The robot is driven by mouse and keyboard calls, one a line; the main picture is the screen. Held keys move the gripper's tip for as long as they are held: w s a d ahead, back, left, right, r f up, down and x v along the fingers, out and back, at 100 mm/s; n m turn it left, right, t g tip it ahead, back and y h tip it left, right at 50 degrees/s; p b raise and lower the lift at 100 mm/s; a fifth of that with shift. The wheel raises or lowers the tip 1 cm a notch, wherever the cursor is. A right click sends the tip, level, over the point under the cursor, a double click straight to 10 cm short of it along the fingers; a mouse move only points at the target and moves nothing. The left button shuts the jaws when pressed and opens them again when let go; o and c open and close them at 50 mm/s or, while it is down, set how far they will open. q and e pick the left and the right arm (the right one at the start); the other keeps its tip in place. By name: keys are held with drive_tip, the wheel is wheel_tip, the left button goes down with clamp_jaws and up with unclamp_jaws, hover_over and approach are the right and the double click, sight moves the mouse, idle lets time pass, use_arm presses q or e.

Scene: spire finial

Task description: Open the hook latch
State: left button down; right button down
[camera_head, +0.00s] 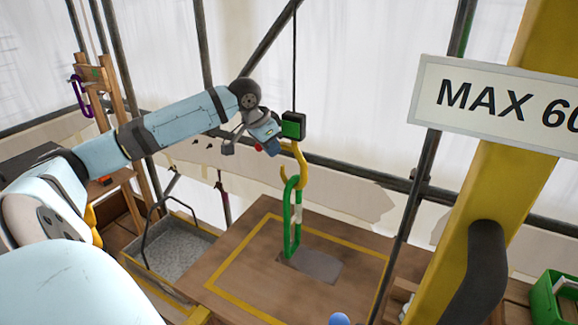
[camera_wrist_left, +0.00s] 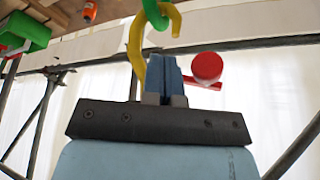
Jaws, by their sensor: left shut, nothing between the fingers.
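A yellow hook (camera_head: 300,165) hangs from a green block (camera_head: 293,125) on a thin cable. A long green link (camera_head: 292,215) hangs in the hook's bowl above the wooden platform. In the left wrist view the hook (camera_wrist_left: 135,45) and part of the link (camera_wrist_left: 155,12) show close behind the fingertips. A red knob (camera_wrist_left: 207,68) with a short red bar sits beside the fingers; it shows small in the head view (camera_head: 258,147). My left gripper (camera_head: 274,147) is shut and empty, close beside the hook; contact cannot be told. My right gripper is out of view.
A wooden platform (camera_head: 235,285) with a yellow outline lies below the hook. A grey tray (camera_head: 175,250) stands left of it. A yellow post (camera_head: 480,190) with a MAX sign (camera_head: 500,100) and a green crate (camera_head: 555,300) are at right. Scaffold poles stand behind.

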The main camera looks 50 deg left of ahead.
use_arm(q)
drive_tip(key=shift+d+r, duration=0.1)
drive_tip(key=shift+r, duration=0.3)
drive_tip(key=shift+r, duration=0.25)
drive_tip(key=shift+w+d+r, duration=0.1)
drive_tip(key=shift+d+r, duration=0.05)
drive_tip(key=shift+r, duration=0.75)
drive_tip(key=shift+d+r, duration=0.1)
drive_tip(key=shift+r, duration=0.8)
